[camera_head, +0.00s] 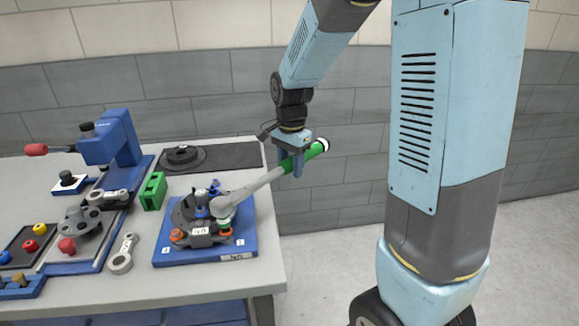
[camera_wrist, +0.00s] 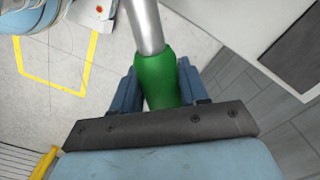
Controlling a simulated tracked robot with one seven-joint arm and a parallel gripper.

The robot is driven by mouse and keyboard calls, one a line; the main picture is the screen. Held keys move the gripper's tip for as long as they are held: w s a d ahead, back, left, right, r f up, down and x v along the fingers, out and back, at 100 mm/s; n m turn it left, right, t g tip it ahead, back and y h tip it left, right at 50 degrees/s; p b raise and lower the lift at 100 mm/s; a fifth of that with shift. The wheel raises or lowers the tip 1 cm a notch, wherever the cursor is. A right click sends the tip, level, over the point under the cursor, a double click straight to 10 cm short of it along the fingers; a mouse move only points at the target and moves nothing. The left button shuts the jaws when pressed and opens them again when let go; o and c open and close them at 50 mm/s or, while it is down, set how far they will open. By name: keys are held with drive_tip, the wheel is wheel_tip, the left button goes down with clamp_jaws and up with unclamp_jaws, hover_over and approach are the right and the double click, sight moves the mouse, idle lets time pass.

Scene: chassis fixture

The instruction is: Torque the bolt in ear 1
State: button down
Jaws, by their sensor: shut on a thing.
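My gripper (camera_head: 296,163) is shut on the green handle of a torque wrench (camera_head: 248,188) in the head view. The green handle also shows between the fingers in the wrist view (camera_wrist: 159,75). The wrench's grey shaft slopes down to the left, and its head lies over the right side of the chassis fixture (camera_head: 200,212). Whether the head sits fully on a bolt is hard to tell. The fixture stands on a blue base plate (camera_head: 165,256) with small white labels. The ear numbers are too small to read surely, and the bolt under the wrench head is hidden.
A green block (camera_head: 152,191) stands left of the fixture, with a grey link part (camera_head: 122,254) in front of it. A blue press (camera_head: 112,140) is at the back left. A tray of coloured knobs (camera_head: 27,246) lies far left. The table's right edge is close to the fixture.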

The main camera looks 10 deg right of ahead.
drive_tip(key=shift+r, duration=0.3)
drive_tip(key=shift+r, duration=2.45)
